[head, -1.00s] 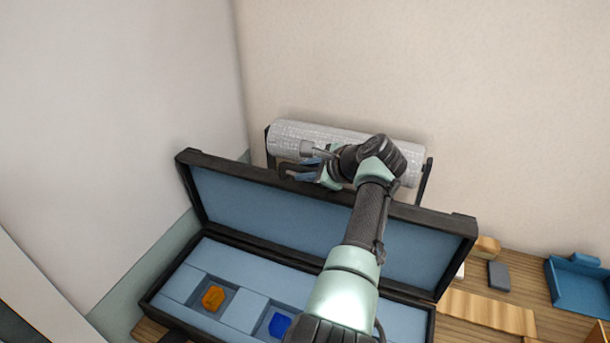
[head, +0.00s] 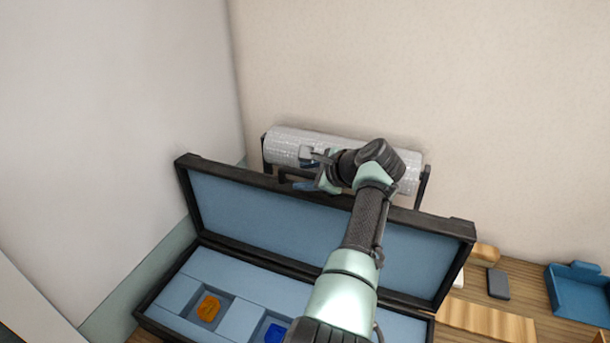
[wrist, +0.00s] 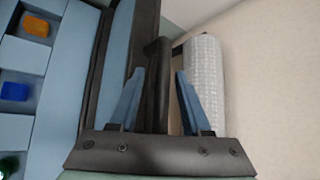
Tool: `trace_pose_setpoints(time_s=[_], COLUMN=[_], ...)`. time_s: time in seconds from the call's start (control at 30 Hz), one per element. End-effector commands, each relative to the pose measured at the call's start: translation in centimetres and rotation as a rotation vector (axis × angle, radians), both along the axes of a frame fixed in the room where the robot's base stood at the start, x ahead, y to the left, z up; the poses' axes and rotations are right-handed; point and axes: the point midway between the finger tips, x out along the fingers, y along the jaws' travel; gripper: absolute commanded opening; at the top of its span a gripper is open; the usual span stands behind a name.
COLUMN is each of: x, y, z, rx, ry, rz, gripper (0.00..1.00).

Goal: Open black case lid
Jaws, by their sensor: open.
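The black case (head: 165,329) has a blue lining, and its lid (head: 270,211) stands raised, tilted back toward the wall. My gripper (head: 297,168) is at the lid's top edge, near the left middle, with my arm crossing in front of the case. In the wrist view my gripper (wrist: 157,85) is open, and a dark handle-like bar (wrist: 158,85) of the case lid lies between its blue fingers. An orange piece (head: 209,308) and a blue piece (head: 275,333) sit in the case's compartments. A green piece (wrist: 8,166) shows at the wrist view's lower left.
A grey-white roll (head: 290,145) on a dark stand is right behind the lid, against the beige wall. At the right lie a wooden board (head: 485,322), a grey block (head: 498,283) and a blue tray (head: 578,290). A wall closes the left side.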

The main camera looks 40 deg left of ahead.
Motion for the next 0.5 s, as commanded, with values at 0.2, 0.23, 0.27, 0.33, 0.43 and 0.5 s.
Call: trace_pose_setpoints(time_s=[0.2, 0.23, 0.27, 0.33, 0.43, 0.5], x=[-0.2, -0.2, -0.2, -0.3, -0.6, -0.8], y=[-0.3, -0.4, -0.5, -1.0, -1.8, -2.7], z=[-0.2, -0.1, 0.0, 0.4, 1.0, 1.6], rx=[-0.003, -0.003, -0.003, -0.002, -0.002, -0.001], ry=[0.004, 0.004, 0.004, 0.002, 0.001, 0.0], rz=[0.001, 0.001, 0.001, 0.001, 0.001, 0.0], gripper=[0.52, 0.52, 0.52, 0.52, 0.52, 0.52])
